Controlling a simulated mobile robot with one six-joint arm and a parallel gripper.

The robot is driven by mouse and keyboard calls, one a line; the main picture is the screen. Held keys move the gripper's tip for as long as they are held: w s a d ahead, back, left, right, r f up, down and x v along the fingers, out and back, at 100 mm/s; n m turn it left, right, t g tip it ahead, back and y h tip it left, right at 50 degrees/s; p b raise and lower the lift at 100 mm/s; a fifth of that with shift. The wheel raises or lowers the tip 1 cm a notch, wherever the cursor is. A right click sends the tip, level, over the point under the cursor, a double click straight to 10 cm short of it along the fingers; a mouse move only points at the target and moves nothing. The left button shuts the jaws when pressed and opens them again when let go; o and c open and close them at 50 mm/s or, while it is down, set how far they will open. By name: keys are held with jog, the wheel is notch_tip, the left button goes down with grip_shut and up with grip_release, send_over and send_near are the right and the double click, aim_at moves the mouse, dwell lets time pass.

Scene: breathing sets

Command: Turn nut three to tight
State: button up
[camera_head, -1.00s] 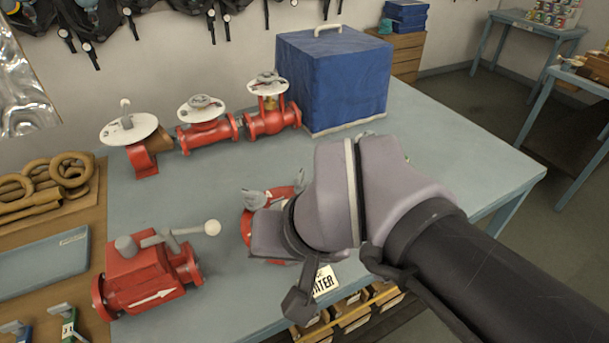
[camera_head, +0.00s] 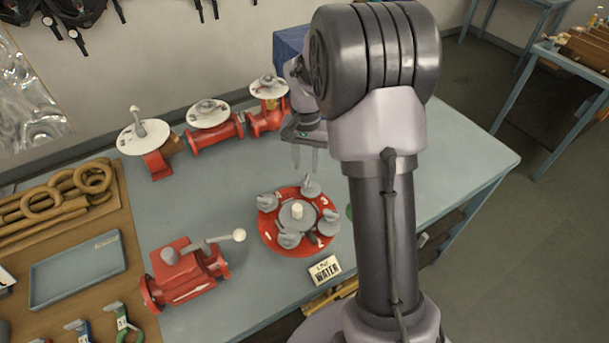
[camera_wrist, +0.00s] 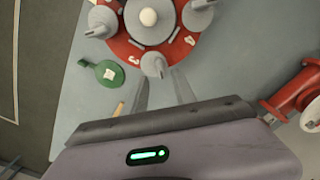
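A round red flange (camera_head: 268,241) lies on the blue-grey table, with several grey wing nuts around a grey hub and a white centre knob. A white 3 on its right rim lies between the far nut (camera_head: 312,189) and the right nut (camera_head: 328,222); I cannot tell which is nut three. In the wrist view, the flange (camera_wrist: 120,47) is at the top, with one nut (camera_wrist: 155,65) nearest my fingers. My gripper (camera_head: 306,158) is above the table behind the flange, its two fingers apart and empty. It touches no nut.
A red valve with a lever (camera_head: 185,275) stands left of the flange, and red valves with white discs (camera_head: 211,114) at the back. A green tag (camera_wrist: 103,73) lies beside the flange. A blue box (camera_head: 287,44) is partly hidden.

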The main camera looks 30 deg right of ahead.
aim_at(306, 178)
notch_tip(306, 178, down, 5)
jog(key=shift+f, duration=0.1)
grip_shut()
